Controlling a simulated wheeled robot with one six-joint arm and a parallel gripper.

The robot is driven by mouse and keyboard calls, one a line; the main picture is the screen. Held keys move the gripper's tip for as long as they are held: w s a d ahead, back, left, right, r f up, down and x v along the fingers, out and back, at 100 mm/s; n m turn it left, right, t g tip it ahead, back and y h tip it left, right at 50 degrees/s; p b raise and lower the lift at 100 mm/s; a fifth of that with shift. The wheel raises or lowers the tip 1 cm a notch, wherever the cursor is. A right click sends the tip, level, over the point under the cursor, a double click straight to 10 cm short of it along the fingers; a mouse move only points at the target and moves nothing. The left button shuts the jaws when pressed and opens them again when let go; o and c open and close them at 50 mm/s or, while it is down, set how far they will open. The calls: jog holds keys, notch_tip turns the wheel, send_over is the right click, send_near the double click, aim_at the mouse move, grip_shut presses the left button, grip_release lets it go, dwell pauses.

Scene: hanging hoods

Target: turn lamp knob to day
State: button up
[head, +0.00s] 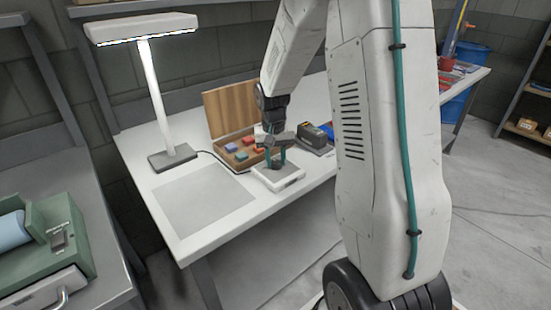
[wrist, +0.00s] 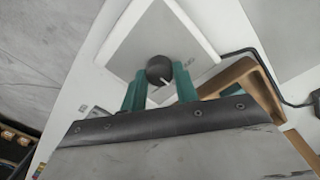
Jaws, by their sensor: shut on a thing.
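The lamp (head: 155,90) stands at the back left of the white table, its bar head lit. Its control box (head: 285,180) is a flat pale block near the table's front edge; its top also shows in the wrist view (wrist: 158,38). The dark round knob (wrist: 159,69) sits on this box and has a pale pointer line toward the lower right of the picture. My gripper (wrist: 160,88) is over the box, shut on the knob with a teal finger on each side. In the head view my gripper (head: 275,160) hides most of the knob. The setting labels cannot be read.
An open wooden box (head: 232,145) with several coloured blocks stands behind the control box. A dark device (head: 315,138) is to its right. A grey mat (head: 205,205) lies bare at the left. A cable (head: 225,160) runs from the lamp.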

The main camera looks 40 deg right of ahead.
aim_at(275, 162)
dwell(0.4)
jog(key=o, duration=1)
jog(key=shift+c, duration=0.2)
jog(key=shift+r, duration=0.1)
notch_tip(275, 162, up, 8)
jog(key=shift+w+a+f, duration=0.15)
jog(key=shift+s+a+f, duration=0.1)
jog(key=shift+s, duration=0.2)
jog(key=s+a+r+n, duration=0.2)
jog(key=s+a, duration=0.3)
jog(key=s, duration=0.4)
jog(key=s+a+r+n+t, duration=0.1)
jog(key=s+a+r+n, duration=0.1)
jog(key=s+a+r, duration=0.3)
jog(key=s+a+r+n, duration=0.2)
jog(key=s+a, duration=0.4)
jog(key=s, duration=0.7)
jog(key=shift+s+a+r+t+y, duration=0.2)
jog(key=shift+a+r+t+y, duration=0.15)
jog(key=shift+r, duration=0.55)
